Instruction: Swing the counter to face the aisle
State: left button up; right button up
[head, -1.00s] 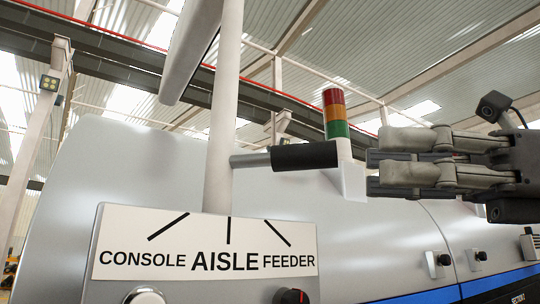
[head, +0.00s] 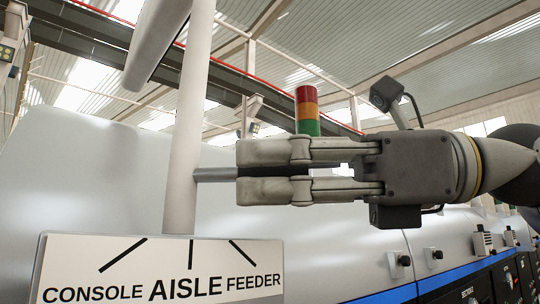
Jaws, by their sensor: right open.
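A pale vertical post (head: 187,130) rises behind a sign plate (head: 160,270) reading CONSOLE, AISLE, FEEDER, with a tick mark above each word. A handle sticks out from the post to the right, with a grey rod (head: 214,174) and a black grip (head: 278,171). A pale slanted body (head: 158,38), perhaps the counter's underside, is cut off by the top edge. My right gripper (head: 240,172) is open, with one finger above and one below the black grip. The fingers hide most of the grip; contact is hard to tell. My left gripper is out of view.
A large grey machine housing (head: 75,165) fills the space behind the post. A red, orange and green signal light (head: 307,110) stands behind my right gripper. Knobs (head: 400,259) and dark panels with a blue stripe (head: 400,294) lie at lower right.

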jog(key=shift+a, duration=0.1)
jog(key=shift+c, duration=0.2)
grip_shut()
